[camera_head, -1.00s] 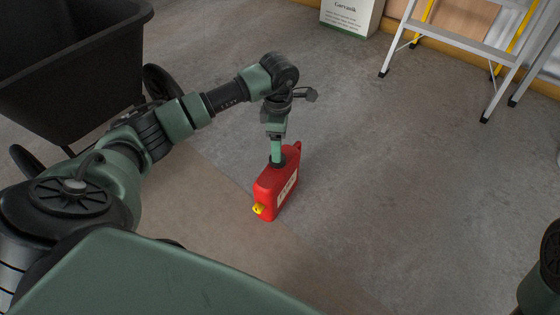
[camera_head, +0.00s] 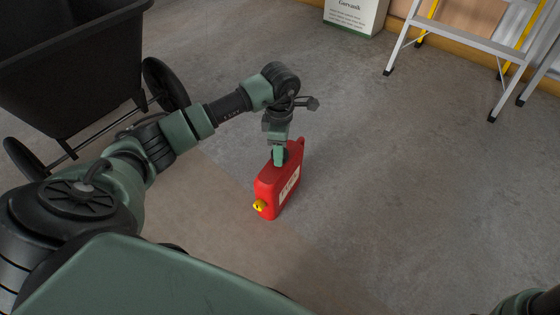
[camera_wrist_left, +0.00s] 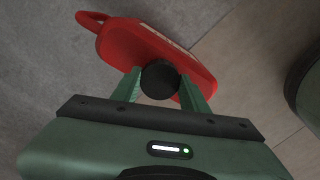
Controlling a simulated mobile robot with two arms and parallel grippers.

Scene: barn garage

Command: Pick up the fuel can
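The red fuel can (camera_head: 268,191) stands on the floor in the middle of the head view, with a pale label and a yellow cap low on its near end. My left gripper (camera_head: 279,157) reaches down to its top. In the left wrist view, the two green fingers (camera_wrist_left: 160,88) sit on either side of a round black part on top of the can (camera_wrist_left: 130,45) and appear to press against it. Whether the can's base touches the floor is unclear. My right gripper is out of view; only a piece of the right arm shows at bottom right.
A black wheeled cart (camera_head: 75,85) stands at the upper left, near my left arm. A stepladder (camera_head: 470,45) and a white box (camera_head: 355,15) stand at the back. The floor right of the can is clear.

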